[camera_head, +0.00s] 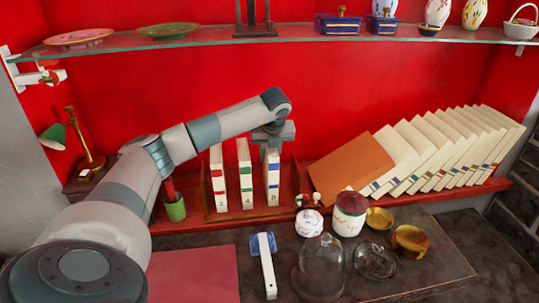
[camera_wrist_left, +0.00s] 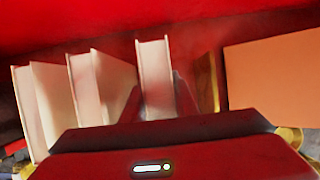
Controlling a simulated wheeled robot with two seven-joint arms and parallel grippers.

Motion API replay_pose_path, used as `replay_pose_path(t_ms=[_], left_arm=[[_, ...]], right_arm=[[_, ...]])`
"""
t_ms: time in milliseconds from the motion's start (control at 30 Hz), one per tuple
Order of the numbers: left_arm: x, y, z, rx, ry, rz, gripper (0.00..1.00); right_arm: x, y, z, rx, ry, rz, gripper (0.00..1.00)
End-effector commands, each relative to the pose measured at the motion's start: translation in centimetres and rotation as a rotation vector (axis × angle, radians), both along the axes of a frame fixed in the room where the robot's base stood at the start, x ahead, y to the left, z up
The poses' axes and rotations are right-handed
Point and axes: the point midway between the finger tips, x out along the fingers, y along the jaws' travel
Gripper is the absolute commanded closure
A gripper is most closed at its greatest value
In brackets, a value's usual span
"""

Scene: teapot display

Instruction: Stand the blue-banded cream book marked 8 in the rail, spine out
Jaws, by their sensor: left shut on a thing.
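The blue-banded cream book (camera_head: 273,180) stands upright at the right end of the row in the wooden rail (camera_head: 297,182), spine facing the room. Its small digit is hard to read. My left gripper (camera_head: 272,143) comes down from above and is shut on its upper part. In the left wrist view the book's pale top (camera_wrist_left: 153,60) sits between the fingers of my left gripper (camera_wrist_left: 157,100). I cannot tell whether its foot rests on the rail's floor. To its left stand a green-banded book (camera_head: 245,175) and a red-banded book (camera_head: 218,180), with gaps between. My right gripper is out of view.
An orange book (camera_head: 352,168) leans right of the rail against several leaning cream books (camera_head: 450,150). A green cup (camera_head: 175,207) stands left of the rail. In front are a blue-headed brush (camera_head: 265,262), glass dome (camera_head: 320,268), jars and brass bowls. The glass shelf (camera_head: 220,37) hangs above.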

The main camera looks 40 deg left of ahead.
Motion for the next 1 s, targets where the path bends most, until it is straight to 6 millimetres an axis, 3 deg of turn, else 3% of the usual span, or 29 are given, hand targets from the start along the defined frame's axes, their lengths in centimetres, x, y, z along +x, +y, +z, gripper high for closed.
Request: replay_pose_path(t_ms=[233,267,333,733,1000], left_arm=[[0.1,0.0,-0.2,0.0,-0.003,0.0,1.0],[0.1,0.0,-0.1,0.0,-0.003,0.0,0.66],[0.0,0.0,-0.1,0.0,-0.003,0.0,0.52],[-0.1,-0.1,-0.1,0.0,0.0,0.0,0.52],[-0.6,-0.8,2.1,0.0,-0.003,-0.001,0.52]], right_arm=[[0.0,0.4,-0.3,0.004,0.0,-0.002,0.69],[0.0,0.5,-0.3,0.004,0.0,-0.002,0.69],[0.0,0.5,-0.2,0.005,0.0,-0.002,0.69],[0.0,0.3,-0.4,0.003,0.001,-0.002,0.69],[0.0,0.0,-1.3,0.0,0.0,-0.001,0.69]])
